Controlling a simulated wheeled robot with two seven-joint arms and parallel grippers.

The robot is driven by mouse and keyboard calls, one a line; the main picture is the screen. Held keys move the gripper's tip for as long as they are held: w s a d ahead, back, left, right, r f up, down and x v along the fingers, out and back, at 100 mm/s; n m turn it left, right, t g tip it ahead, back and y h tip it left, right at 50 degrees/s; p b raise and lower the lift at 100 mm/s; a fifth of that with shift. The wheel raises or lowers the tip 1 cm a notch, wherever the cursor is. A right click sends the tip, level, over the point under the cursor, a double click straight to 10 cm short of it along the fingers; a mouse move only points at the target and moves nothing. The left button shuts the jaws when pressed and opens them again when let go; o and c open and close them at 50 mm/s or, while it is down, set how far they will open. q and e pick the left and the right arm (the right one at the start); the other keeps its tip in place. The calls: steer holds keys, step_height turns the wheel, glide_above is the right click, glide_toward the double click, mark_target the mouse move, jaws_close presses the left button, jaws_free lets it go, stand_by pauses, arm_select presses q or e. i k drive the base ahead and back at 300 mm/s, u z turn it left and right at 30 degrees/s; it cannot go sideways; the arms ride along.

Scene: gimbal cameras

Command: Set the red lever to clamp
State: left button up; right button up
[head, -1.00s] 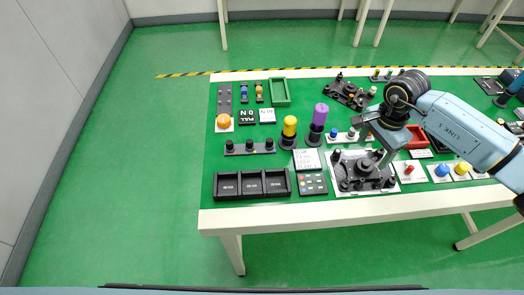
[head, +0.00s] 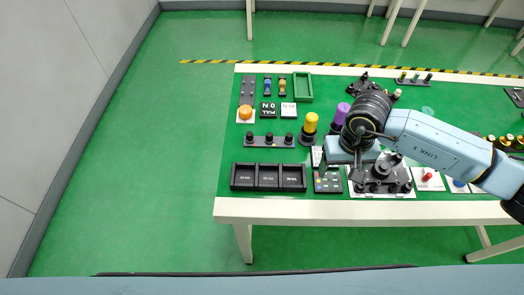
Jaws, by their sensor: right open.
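A small red part on a white plate (head: 428,177) stands near the front edge of the table, right of the panel with black fittings. It is the likeliest red lever, but it is too small to tell its setting, and no "clamp" mark can be read. My right gripper (head: 338,173) is open and empty, pointing down over the keypad and the left edge of the white panel (head: 408,192). It is well left of the red part and apart from it. My right forearm passes behind and above the red part. My left gripper is out of view.
Black bins (head: 268,188) stand at the front left. A yellow knob (head: 311,122) and a purple one (head: 341,112) stand upright left of my arm. A green tray (head: 303,88) lies at the back.

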mark_target(427, 175)
steer(key=u, duration=0.65)
steer(key=k, duration=0.5)
